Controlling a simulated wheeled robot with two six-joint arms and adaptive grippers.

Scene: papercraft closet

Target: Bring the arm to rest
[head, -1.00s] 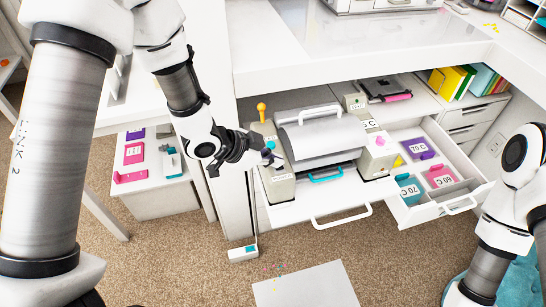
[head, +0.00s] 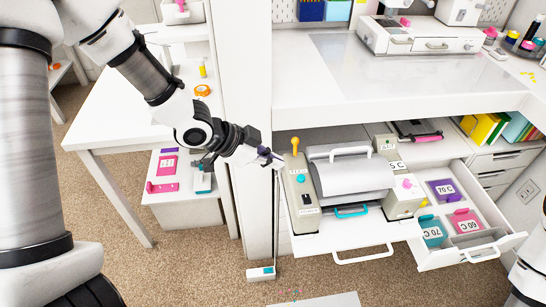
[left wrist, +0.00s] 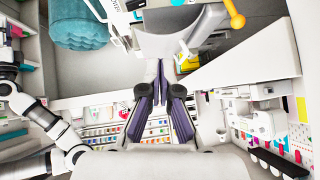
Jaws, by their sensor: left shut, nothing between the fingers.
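My left gripper (head: 273,157) reaches in from the left in the head view. Its dark purple fingers are closed together and empty, just left of the grey-white machine (head: 345,176) with the orange knob (head: 295,145). It appears in front of the white upright panel (head: 240,80); the exact gap is unclear. In the left wrist view the two fingers (left wrist: 161,78) lie close together with nothing between them. Part of my right arm shows at the lower right edge of the head view; its gripper is out of frame.
An open drawer (head: 470,262) with pink, teal and purple labelled blocks juts out at right. A pulled-out shelf with a white handle (head: 362,258) holds the machine. A thin rod with a white foot (head: 261,273) stands below my gripper. A white table (head: 125,125) is at left.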

